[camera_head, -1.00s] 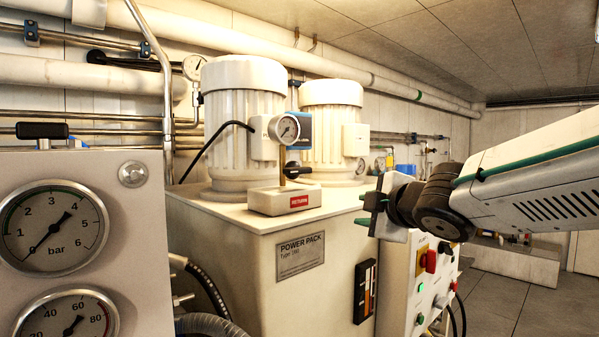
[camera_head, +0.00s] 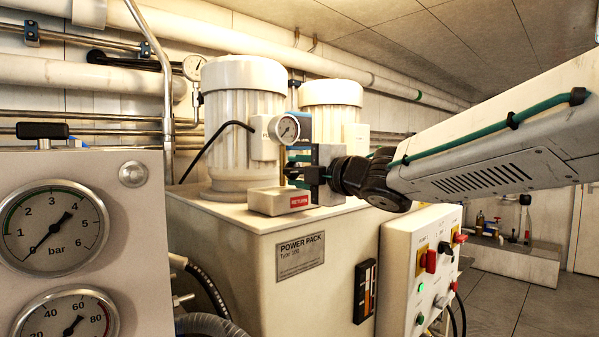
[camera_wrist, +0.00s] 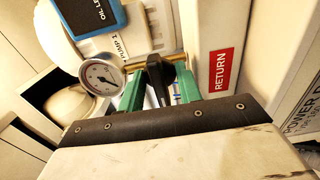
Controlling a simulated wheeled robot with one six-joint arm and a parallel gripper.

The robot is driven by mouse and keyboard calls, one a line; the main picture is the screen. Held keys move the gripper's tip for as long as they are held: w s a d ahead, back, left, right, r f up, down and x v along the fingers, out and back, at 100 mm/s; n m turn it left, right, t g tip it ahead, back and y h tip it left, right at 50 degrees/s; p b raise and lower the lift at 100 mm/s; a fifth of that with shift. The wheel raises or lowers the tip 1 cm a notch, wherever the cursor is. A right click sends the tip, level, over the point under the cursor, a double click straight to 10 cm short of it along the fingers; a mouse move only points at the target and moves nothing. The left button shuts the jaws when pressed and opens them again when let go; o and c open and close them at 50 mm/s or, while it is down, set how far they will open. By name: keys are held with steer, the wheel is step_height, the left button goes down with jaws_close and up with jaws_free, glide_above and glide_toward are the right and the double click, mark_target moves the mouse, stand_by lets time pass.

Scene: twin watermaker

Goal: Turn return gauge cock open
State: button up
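The return gauge cock is a black lever (camera_wrist: 157,72) on a brass stem (camera_wrist: 181,58), below the small round gauge (camera_head: 286,128). The gauge also shows in the wrist view (camera_wrist: 102,77). The stem rises from a pale block with a red RETURN label (camera_head: 299,201). My gripper (camera_head: 297,171) is at the cock, reaching in from the right. In the wrist view its two green fingers (camera_wrist: 160,92) stand apart, one on each side of the black lever. The fingers look open; firm contact with the lever is not visible. In the head view my gripper partly hides the lever.
Two large pale motors (camera_head: 241,120) stand on the power pack tank (camera_head: 235,240), close behind the cock. A control box (camera_head: 425,265) with switches stands below my arm. A gauge panel (camera_head: 130,240) fills the left foreground. Open floor lies at right.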

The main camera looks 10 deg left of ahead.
steer(key=shift+a, duration=0.1)
jaws_close()
steer(key=shift+m, duration=0.3)
steer(key=m, duration=0.3)
steer(key=shift+m, duration=0.4)
steer(key=m, duration=0.4)
steer(key=shift+w, duration=0.1)
steer(key=m, duration=0.5)
steer(key=shift+f, duration=0.1)
steer(key=shift+m, duration=2.3)
